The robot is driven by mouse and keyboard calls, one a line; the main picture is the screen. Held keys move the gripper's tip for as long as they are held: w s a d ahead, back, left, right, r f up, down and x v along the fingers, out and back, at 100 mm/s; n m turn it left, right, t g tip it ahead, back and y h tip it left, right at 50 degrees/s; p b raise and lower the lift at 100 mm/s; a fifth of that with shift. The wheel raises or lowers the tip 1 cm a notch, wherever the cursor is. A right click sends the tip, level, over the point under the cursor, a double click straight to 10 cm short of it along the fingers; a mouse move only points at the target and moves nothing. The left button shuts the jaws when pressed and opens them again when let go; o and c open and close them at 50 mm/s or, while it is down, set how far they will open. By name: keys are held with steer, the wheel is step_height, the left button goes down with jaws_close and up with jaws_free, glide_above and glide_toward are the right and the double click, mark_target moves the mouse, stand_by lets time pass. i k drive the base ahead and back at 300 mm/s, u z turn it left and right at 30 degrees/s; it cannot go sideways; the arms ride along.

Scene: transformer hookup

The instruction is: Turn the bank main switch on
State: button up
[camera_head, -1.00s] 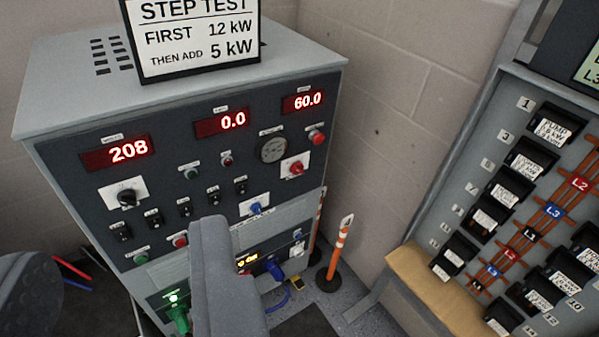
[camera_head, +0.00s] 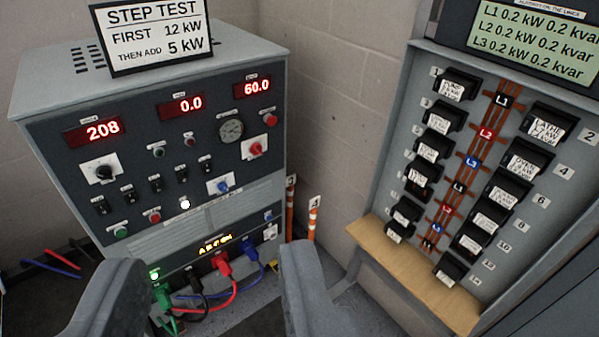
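The load bank (camera_head: 240,110) is a grey cabinet with a dark control panel on the left. Its red displays read 208, 0.0 and 60.0. The panel has a black rotary knob (camera_head: 103,172), a red rotary knob (camera_head: 255,148), a blue rotary knob (camera_head: 222,187) and several small black toggle switches (camera_head: 156,184). Their labels are too small to read, so I cannot tell which is the bank main switch. My gripper (camera_head: 213,262) is open and empty, with its two fingers apart at the bottom, in front of the bank's lower part.
Coloured cables plug into the bank's lower panel, including a red plug (camera_head: 222,264). Orange-striped posts (camera_head: 312,218) stand right of the bank. A breaker panel (camera_head: 400,160) with a wooden ledge (camera_head: 410,275) is at right. A step test sign (camera_head: 152,38) stands on top.

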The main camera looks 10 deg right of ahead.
mark_target(256, 149)
steer(key=z, duration=0.1)
steer(key=k, duration=0.55)
steer(key=z, duration=0.85)
steer(key=i, duration=1.2)
steer(key=u, duration=0.7)
steer(key=i, duration=0.8)
steer(key=u, duration=0.6)
